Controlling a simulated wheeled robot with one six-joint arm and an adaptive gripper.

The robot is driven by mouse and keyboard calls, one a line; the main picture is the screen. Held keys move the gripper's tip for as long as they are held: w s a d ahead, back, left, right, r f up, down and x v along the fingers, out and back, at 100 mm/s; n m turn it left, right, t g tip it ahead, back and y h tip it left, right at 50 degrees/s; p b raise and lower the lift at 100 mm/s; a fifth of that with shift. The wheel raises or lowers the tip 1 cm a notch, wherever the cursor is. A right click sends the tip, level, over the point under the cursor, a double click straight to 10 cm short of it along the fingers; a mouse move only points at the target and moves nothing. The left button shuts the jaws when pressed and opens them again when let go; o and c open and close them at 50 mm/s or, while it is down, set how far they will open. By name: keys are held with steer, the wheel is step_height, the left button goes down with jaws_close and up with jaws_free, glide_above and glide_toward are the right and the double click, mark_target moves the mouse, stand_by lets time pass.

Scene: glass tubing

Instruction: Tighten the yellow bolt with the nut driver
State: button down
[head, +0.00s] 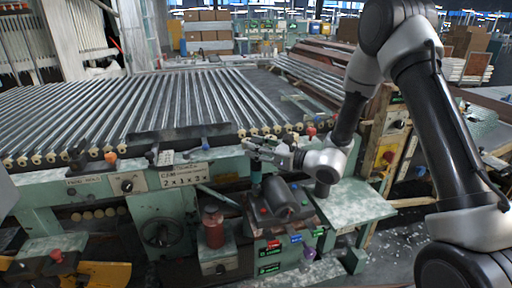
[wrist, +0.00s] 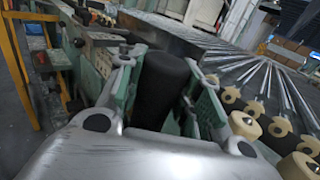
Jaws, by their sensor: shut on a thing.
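My gripper (head: 268,150) is above the front of the green machine, near its small platform. It is shut on a black cylindrical handle, which I take to be the nut driver (wrist: 163,85), standing between the two fingers in the wrist view. In the head view a narrow dark part of the nut driver (head: 256,178) hangs below the fingers. Its lower tip is not clear. I cannot make out the yellow bolt in either view.
A dark motor-like block (head: 285,203) sits just below and right of my gripper. A reddish jar (head: 213,228) stands to the lower left. The roller conveyor (head: 150,105) lies behind, with pale roller ends along its front. A speckled flat plate (head: 355,200) is at the right.

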steer(key=shift+f, duration=0.85)
stand_by(1.4)
